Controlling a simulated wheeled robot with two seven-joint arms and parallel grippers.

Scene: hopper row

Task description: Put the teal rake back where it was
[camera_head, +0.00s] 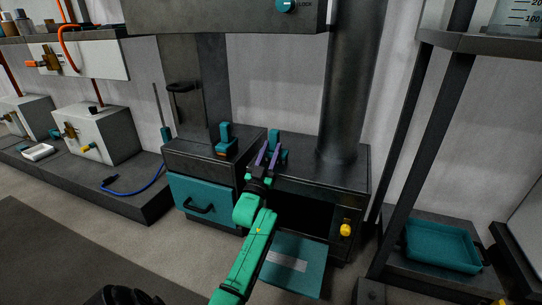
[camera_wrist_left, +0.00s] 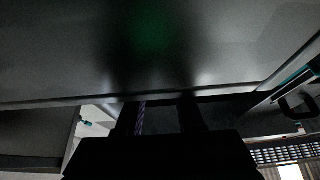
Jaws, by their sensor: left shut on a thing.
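My left gripper (camera_head: 268,153) is over the top of the right dark cabinet, shut at a teal upright handle (camera_head: 275,137). Only the handle's upper part shows; the fingers hide the rest, and I cannot tell whether it belongs to the rake. A thin grey rod with a teal lower end (camera_head: 165,132) stands upright left of the left cabinet and may be a rake. In the left wrist view the fingers (camera_wrist_left: 160,117) are dark, with a narrow purple strip beside one. What they hold is not clear there. My right gripper is not clearly in view.
A teal handle on an orange base (camera_head: 225,140) stands on the left cabinet, above a teal drawer front (camera_head: 203,200). A teal panel (camera_head: 294,265) lies low before the right cabinet's dark opening. A yellow knob (camera_head: 345,230) juts out there. A teal tray (camera_head: 440,245) sits right.

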